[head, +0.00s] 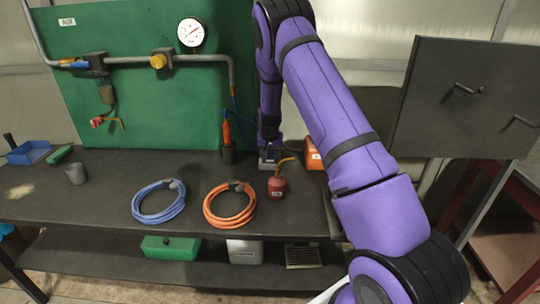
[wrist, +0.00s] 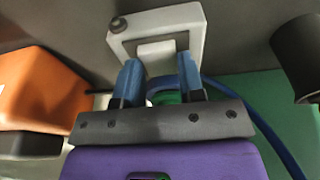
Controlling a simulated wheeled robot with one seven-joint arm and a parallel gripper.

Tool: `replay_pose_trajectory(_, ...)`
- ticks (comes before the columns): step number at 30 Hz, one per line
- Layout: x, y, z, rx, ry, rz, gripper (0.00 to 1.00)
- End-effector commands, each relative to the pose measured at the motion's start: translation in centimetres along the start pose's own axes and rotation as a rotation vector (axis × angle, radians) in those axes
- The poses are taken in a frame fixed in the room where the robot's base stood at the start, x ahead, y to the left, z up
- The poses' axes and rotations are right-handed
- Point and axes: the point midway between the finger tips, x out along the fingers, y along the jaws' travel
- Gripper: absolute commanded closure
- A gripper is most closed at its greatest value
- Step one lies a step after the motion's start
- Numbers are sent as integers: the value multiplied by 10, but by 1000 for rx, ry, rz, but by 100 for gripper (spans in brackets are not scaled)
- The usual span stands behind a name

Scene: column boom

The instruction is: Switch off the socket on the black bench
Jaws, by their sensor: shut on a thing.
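The socket (wrist: 195,22) is a pale box on the dark bench (head: 110,200). In the wrist view its face carries a pale raised square, perhaps the rocker switch (wrist: 155,47), in a darker surround. My gripper (wrist: 158,65) has its blue fingers on either side of the lower part of this face, shut on the socket. The fingertips overlap the box, and exact contact is hard to see. In the head view my gripper (head: 269,148) points down at the back of the bench, and my arm hides part of that area.
An orange box (head: 314,156) and a red can (head: 277,187) stand close by. A blue cable (wrist: 245,112) passes behind my gripper. Coiled blue (head: 160,217) and orange (head: 230,221) hoses lie at the front. A green board (head: 150,110) with pipe and gauge stands behind.

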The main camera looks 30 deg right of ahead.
Motion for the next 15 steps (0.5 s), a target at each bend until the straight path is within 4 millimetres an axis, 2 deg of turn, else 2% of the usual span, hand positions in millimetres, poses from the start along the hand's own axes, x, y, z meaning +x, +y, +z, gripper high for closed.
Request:
replay_pose_trajectory(14, 0, 0, -2, -1, -57, 1, 88)
replay_pose_trajectory(15, 0, 0, -2, -1, -57, 1, 62)
